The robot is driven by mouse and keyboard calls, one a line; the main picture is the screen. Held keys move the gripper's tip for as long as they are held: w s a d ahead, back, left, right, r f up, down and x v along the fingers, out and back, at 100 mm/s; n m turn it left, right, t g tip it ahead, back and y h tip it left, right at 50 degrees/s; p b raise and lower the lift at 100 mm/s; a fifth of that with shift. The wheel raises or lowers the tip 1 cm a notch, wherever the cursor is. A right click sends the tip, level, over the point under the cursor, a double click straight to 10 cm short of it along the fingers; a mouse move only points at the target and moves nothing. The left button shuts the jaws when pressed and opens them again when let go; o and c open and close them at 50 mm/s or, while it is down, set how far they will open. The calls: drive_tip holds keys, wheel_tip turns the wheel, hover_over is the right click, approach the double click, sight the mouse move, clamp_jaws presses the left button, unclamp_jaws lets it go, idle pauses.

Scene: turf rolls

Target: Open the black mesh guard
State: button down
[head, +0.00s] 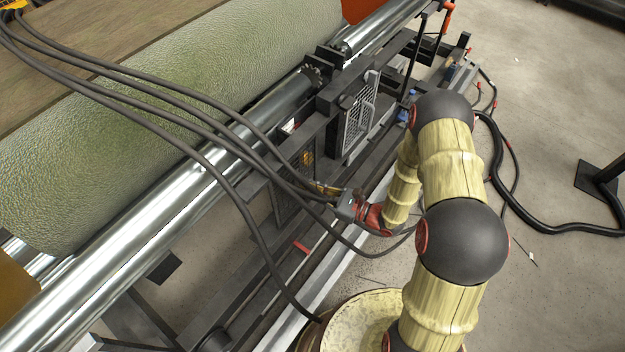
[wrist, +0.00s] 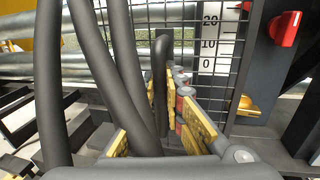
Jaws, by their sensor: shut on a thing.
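The black mesh guard (head: 290,192) stands upright on the near side of the machine frame in the head view, partly covered by dark cables. In the wrist view its wire grid (wrist: 225,75) fills the upper middle, with a dark upright handle (wrist: 161,75) in front of it. My gripper (head: 322,187) is at the guard's right side. In the wrist view the yellow-padded fingers of my gripper (wrist: 164,105) are closed around the handle's lower part. Cables hide part of the left finger and of the grip.
Several thick dark cables (head: 215,125) hang across the machine and past my gripper. Long shiny rollers (head: 150,215) and a green turf roll (head: 180,100) lie behind. A lighter-framed mesh panel (head: 357,115) stands further right. A red knob (wrist: 285,28) is right of the grid. The floor (head: 555,100) at right is mostly clear.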

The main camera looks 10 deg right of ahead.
drive_tip(key=shift+s+a+p, duration=0.35)
drive_tip(key=shift+s+a, duration=1.6)
drive_tip(key=c, duration=1.9)
unclamp_jaws()
drive_tip(key=shift+d, duration=0.1)
approach(284, 195)
drive_tip(key=v, duration=0.6)
drive_tip(key=shift+s+d, duration=0.1)
drive_tip(key=shift+d, duration=0.05)
